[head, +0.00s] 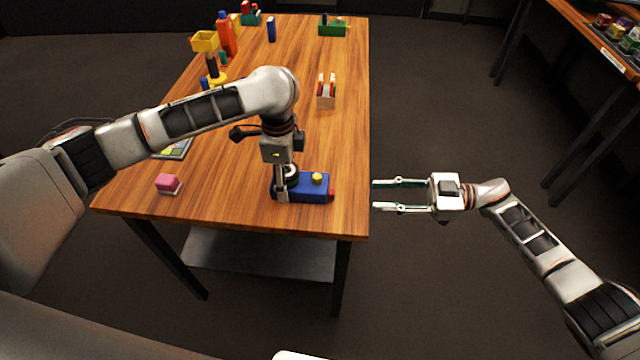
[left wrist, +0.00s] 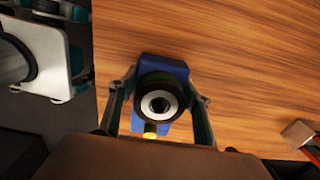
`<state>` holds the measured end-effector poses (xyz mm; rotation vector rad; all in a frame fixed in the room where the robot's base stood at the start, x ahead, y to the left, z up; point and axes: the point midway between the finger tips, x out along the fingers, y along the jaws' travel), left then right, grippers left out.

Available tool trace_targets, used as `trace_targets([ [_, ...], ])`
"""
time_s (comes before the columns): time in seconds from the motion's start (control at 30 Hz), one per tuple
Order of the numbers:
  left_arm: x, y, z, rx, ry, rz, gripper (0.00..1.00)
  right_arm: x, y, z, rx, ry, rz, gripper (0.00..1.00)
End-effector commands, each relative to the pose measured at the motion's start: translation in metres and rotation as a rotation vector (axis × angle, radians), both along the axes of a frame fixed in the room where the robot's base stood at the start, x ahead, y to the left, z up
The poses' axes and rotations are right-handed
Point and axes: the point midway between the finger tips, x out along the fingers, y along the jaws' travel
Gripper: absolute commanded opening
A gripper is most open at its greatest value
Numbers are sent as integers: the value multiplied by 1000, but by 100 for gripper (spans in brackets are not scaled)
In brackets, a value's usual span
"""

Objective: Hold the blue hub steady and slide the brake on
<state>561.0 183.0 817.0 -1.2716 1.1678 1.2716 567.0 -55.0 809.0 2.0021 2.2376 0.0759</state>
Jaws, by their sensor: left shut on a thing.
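The blue hub (head: 307,189) lies near the front right of the wooden table. It has a yellow knob (head: 317,178) on top and a red piece (head: 332,195) at its right end. A dark round part with a white ring (left wrist: 160,104) shows on the hub in the left wrist view. My left gripper (head: 281,193) points down at the hub's left part and is shut on the hub, one finger on each side. My right gripper (head: 398,195) is open and empty, off the table's right edge, its fingers pointing left at the hub. Which part is the brake is unclear.
A pink-and-white block (head: 168,184) lies front left on the table (head: 225,205). A small holder with red and white items (head: 326,97) stands behind the hub. Several coloured objects stand at the far end. The table right of the hub is clear.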

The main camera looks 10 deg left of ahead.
Motion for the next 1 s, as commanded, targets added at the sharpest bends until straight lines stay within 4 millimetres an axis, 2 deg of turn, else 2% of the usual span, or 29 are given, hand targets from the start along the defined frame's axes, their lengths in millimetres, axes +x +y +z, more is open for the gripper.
trace_targets([
  [0.37, 0, 0, 0, 0, 0, 0, 23, 1, -10, 40, -272, 73, -18, 32],
  [0.6, 0, 0, 0, 0, 0, 0, 23, 0, -10, 50, -332, 95, -51, 32],
  [0.77, 0, 0, 0, 0, 0, 0, 23, -2, 5, 45, -334, 98, -51, 32],
  [1.0, 0, 0, 0, 0, 0, 0, 23, -5, 47, 28, -332, 98, -51, 32],
])
